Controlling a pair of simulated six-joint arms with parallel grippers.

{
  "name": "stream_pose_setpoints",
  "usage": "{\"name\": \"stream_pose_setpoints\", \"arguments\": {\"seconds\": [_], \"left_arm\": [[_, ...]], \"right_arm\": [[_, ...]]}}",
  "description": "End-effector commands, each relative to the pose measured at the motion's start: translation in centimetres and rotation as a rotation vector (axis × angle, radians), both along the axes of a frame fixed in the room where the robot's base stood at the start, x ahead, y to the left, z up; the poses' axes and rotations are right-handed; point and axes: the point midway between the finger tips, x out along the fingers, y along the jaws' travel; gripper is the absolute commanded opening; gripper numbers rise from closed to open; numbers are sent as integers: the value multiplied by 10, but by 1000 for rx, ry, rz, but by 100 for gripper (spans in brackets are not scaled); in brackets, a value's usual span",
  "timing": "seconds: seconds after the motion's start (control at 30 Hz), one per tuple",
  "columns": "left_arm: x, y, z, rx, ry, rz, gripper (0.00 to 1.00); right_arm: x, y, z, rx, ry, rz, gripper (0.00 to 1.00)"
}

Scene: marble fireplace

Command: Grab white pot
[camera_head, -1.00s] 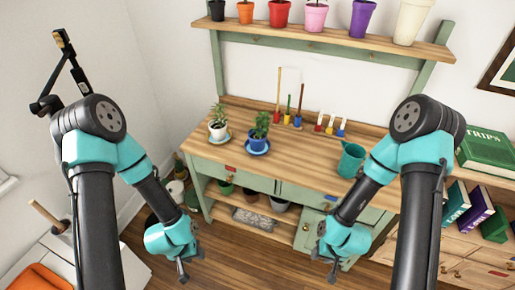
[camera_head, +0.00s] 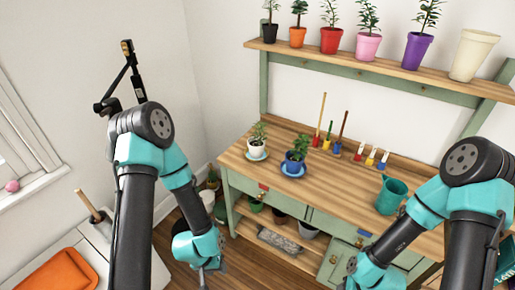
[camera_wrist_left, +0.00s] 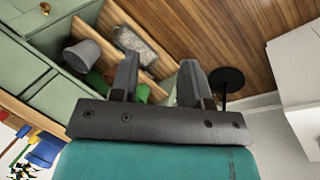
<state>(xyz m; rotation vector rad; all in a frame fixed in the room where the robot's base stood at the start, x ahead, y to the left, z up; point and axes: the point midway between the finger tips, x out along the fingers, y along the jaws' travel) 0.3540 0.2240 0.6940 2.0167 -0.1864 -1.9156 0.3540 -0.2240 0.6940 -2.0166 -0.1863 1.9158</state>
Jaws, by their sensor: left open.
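A small white pot (camera_head: 257,150) with a green plant stands on a light saucer at the left of the wooden bench top. A larger cream-white pot (camera_head: 472,54) without a plant stands at the right end of the upper shelf. My left gripper (camera_head: 204,277) is low, in front of and below the bench, apart from both pots. In the left wrist view, its two fingers (camera_wrist_left: 158,78) are spread with nothing between them. My right arm reaches in at the lower right, and its gripper is too unclear to read.
A blue pot (camera_head: 295,165) stands beside the small white pot. A teal watering can (camera_head: 391,196) and several small tools are farther right on the bench top (camera_head: 340,185). Several coloured potted plants line the shelf (camera_head: 350,62). Pots sit under the bench. An orange cushion (camera_head: 62,272) is at lower left.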

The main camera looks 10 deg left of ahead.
Motion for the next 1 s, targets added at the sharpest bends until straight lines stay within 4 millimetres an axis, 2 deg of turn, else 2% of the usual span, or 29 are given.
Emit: {"name": "stream_pose_setpoints", "arguments": {"seconds": [0.13, 0.2, 0.57, 0.67, 0.77, 1.0], "left_arm": [[0, 0, 0, 0, 0, 0, 43], [0, 0, 0, 0, 0, 0, 38], [3, -3, -1, -9, 2, -36, 38], [9, -10, -3, -25, 5, -127, 38], [19, -21, -6, -46, 11, -288, 38], [51, -36, -13, -30, 39, -818, 38]], "right_arm": [[0, 0, 0, 0, 0, 0, 43], [0, 0, 0, 0, 0, 0, 43], [0, 0, 0, 0, 0, 0, 43], [0, 0, 0, 0, 0, 0, 43], [0, 0, 0, 0, 0, 0, 43], [0, 0, 0, 0, 0, 0, 43]]}}
